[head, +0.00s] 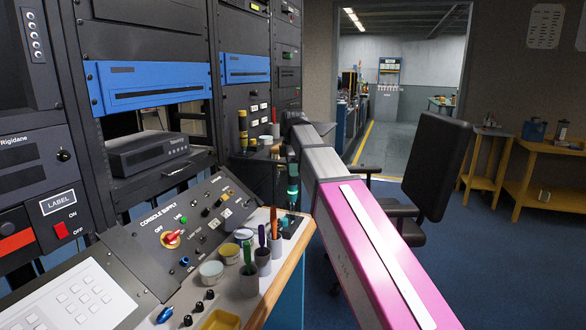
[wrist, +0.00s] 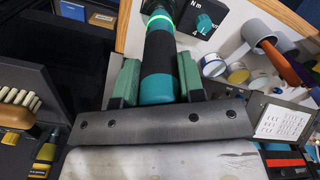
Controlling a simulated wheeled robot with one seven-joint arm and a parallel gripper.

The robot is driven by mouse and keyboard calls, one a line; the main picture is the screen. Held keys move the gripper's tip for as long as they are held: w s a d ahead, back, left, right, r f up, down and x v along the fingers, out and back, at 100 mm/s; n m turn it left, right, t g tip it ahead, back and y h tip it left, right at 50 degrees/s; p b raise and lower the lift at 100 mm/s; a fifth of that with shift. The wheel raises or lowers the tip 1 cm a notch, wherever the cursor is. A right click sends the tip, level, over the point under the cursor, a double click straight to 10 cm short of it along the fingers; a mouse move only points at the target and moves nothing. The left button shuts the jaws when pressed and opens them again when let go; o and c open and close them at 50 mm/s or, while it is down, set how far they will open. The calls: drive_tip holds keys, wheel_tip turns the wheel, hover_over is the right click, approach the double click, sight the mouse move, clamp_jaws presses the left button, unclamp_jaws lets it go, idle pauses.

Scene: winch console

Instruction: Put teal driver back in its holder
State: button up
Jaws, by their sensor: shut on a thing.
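The teal driver (wrist: 158,88), with a black grip band and a bright green ring, is held between the green fingers of my gripper (wrist: 158,76). In the head view the driver (head: 293,190) hangs roughly upright below my gripper, over the far end of the console ledge.
Grey cups with coloured tools (head: 262,258) and small round tubs (head: 211,270) stand on the ledge. The sloped console panel (head: 190,222) and tall racks are left. A brush (wrist: 16,108) lies at the left of the wrist view. An office chair (head: 432,155) stands right.

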sight(293, 178)
drive_tip(key=shift+f, duration=0.1)
drive_tip(key=shift+f, duration=1.35)
drive_tip(key=shift+f, duration=0.45)
drive_tip(key=o, duration=1.2)
drive_tip(key=shift+r, duration=0.1)
